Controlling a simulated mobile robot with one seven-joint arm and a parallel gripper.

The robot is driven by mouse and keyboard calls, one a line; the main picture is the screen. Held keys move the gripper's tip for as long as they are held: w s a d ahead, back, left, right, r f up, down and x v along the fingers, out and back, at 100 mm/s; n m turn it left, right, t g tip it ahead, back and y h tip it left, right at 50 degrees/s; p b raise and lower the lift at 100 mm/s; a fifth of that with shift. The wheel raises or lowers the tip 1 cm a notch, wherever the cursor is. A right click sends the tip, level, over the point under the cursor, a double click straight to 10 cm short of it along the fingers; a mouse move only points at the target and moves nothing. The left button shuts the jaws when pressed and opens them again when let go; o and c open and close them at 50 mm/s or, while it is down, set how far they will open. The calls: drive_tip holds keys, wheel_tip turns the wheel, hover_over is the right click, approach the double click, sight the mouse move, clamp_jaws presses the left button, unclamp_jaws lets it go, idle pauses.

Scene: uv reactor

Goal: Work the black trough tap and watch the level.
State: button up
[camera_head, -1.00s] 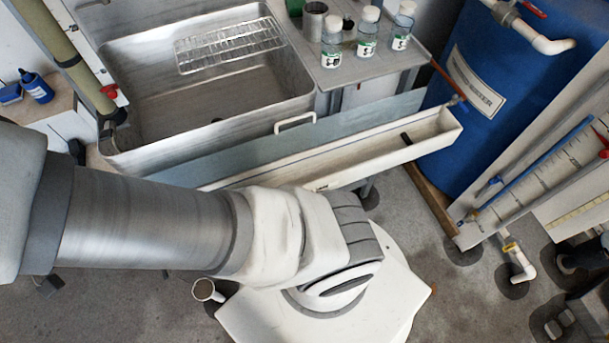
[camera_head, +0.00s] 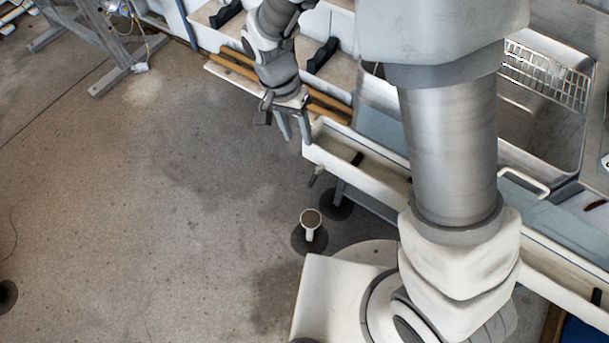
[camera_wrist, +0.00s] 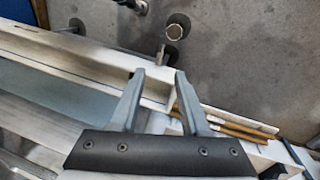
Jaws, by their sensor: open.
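The long white trough (camera_head: 325,158) runs from the middle of the head view toward the lower right; its rim (camera_wrist: 100,62) also crosses the wrist view. A small dark tap (camera_head: 315,176) sticks out low at the trough's near-left end. It seems to show as a small grey piece (camera_wrist: 161,55) just beyond my fingertips in the wrist view. My gripper (camera_head: 295,138) is open and empty, pointing down beside the trough's end. Its two fingers (camera_wrist: 159,74) are apart, with nothing between them. A black piece (camera_head: 357,158) lies inside the trough. I cannot make out a water level.
A white upright piece with a brown round top (camera_head: 311,222) stands on the floor below the trough's end. Wooden bars (camera_head: 330,107) lie behind my gripper. A metal sink (camera_head: 545,125) is at the right.

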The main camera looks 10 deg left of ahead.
sight(312, 179)
drive_tip(key=d+f+b, duration=0.1)
drive_tip(key=f, duration=0.4)
drive_tip(key=d+f+b, duration=0.1)
drive_tip(key=f, duration=0.5)
drive_tip(key=d+f+b, duration=0.1)
drive_tip(key=f, duration=0.5)
drive_tip(key=shift+s+d+b, duration=0.2)
drive_tip(key=shift+s+b, duration=0.1)
drive_tip(key=shift+s, duration=0.05)
clamp_jaws()
